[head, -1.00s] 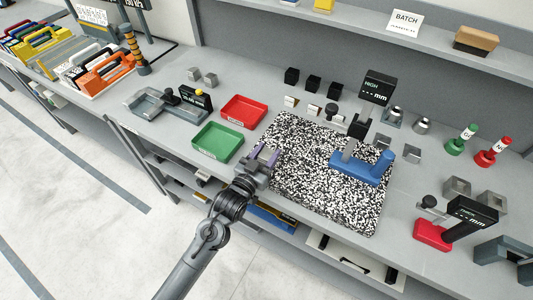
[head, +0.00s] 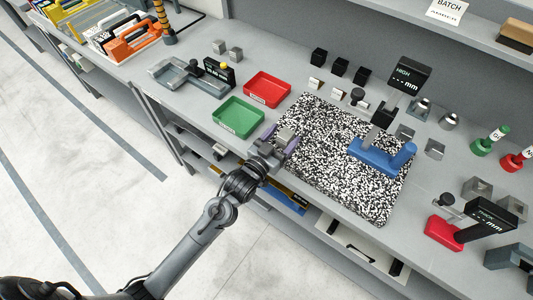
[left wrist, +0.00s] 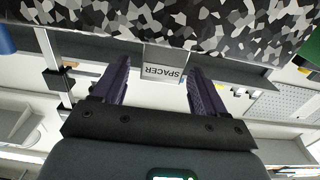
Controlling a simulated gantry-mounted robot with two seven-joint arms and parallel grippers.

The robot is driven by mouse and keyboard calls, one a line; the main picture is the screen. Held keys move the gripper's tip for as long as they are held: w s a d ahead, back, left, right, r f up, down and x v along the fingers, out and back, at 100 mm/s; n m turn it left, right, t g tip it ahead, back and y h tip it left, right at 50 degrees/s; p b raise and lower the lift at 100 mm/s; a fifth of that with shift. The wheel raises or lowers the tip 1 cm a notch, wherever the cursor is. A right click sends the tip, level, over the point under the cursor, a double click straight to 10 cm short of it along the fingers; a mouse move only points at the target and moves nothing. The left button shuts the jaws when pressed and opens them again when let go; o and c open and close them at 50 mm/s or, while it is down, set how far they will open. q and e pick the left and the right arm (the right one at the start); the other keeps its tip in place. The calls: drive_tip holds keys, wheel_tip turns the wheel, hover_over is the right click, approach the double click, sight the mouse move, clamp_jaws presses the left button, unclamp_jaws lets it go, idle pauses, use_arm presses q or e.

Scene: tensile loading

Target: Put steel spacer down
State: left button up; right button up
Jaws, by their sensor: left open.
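The steel spacer (head: 285,135) is a small grey block at the left edge of the black-and-white speckled mat (head: 335,185). In the left wrist view the spacer (left wrist: 163,64) shows its "SPACER" label, upside down, between the fingertips and against the mat's edge. My left gripper (head: 280,143) is open, with its purple fingers on either side of the spacer. In the left wrist view there is a visible gap beside each finger. My right gripper is in neither current view.
A green tray (head: 238,117) and a red tray (head: 267,89) lie left of the mat. A blue-based gauge (head: 382,157) stands on the mat's right part. A red-based gauge (head: 445,233) stands farther right. The mat's front part is clear.

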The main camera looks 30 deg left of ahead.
use_arm(q)
drive_tip(key=s+a+f+g, duration=0.1)
drive_tip(key=s+f+g, duration=0.2)
drive_tip(key=s, duration=0.7)
drive_tip(key=s+a+f+g+y, duration=0.1)
drive_tip(key=s+f+g, duration=0.3)
drive_tip(key=s, duration=0.6)
drive_tip(key=s+a+f+g+y, duration=0.1)
drive_tip(key=s+f+g, duration=0.2)
drive_tip(key=s+g, duration=0.4)
drive_tip(key=s, duration=0.3)
drive_tip(key=shift+s+a+f, duration=0.25)
drive_tip(key=shift+a+f, duration=0.05)
drive_tip(key=shift+a, duration=0.1)
drive_tip(key=shift+p, duration=0.3)
wheel_tip(320, 180, up, 31)
drive_tip(key=p, duration=3.1)
drive_tip(key=shift+r, duration=0.15)
